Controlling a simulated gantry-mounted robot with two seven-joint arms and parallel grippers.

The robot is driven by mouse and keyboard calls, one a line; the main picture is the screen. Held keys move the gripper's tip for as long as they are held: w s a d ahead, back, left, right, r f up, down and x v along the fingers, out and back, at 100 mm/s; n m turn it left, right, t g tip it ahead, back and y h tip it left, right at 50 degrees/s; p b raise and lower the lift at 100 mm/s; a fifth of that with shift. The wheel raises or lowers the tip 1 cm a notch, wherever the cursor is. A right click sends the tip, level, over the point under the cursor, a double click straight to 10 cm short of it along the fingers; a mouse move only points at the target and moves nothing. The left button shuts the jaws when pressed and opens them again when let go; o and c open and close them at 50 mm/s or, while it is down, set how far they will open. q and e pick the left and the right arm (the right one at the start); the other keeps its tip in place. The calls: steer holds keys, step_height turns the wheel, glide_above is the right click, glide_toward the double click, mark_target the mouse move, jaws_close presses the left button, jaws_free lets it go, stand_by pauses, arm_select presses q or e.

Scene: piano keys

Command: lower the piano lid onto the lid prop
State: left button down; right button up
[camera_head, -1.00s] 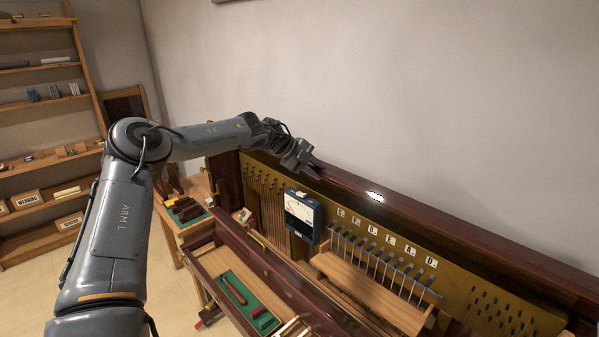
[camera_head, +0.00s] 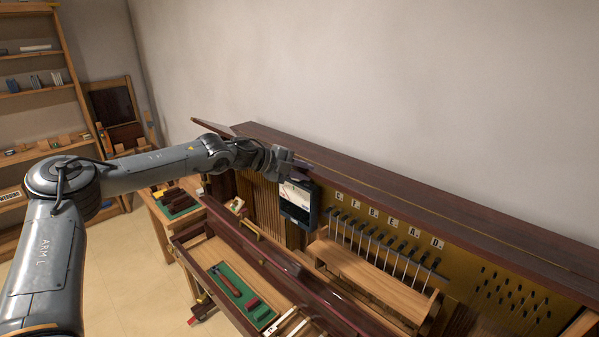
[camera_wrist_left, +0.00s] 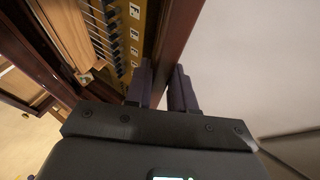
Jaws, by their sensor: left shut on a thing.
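The piano lid (camera_head: 400,205) is a long dark red-brown board along the top of the piano, against the wall. My left gripper (camera_head: 294,164) is at the lid's front edge, towards its left end, above the gauge box. In the left wrist view the two dark fingers (camera_wrist_left: 160,92) stand on either side of the lid's board (camera_wrist_left: 176,45), shut on it. A dark wooden piece (camera_head: 212,127) sticks out past the lid's left end; I cannot tell what it is. I cannot make out the lid prop. My right gripper is not in view.
A gauge box (camera_head: 297,205) hangs just below my left gripper. A wooden rail (camera_head: 370,280) with metal rods and letter cards crosses the open piano front. A green tool tray (camera_head: 240,296) lies on the key shelf. Shelves (camera_head: 45,90) stand at the left.

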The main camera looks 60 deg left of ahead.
arm_select(q)
steer(key=shift+r, duration=0.2)
steer(key=c, duration=1.3)
jaws_free()
steer(key=shift+o, duration=1.3)
steer(key=shift+w, duration=0.15)
steer(key=shift+f, duration=0.1)
steer(key=shift+v, duration=1.4)
steer(key=b+v, duration=0.2)
steer(key=v, duration=0.6)
steer(key=shift+b, duration=0.3)
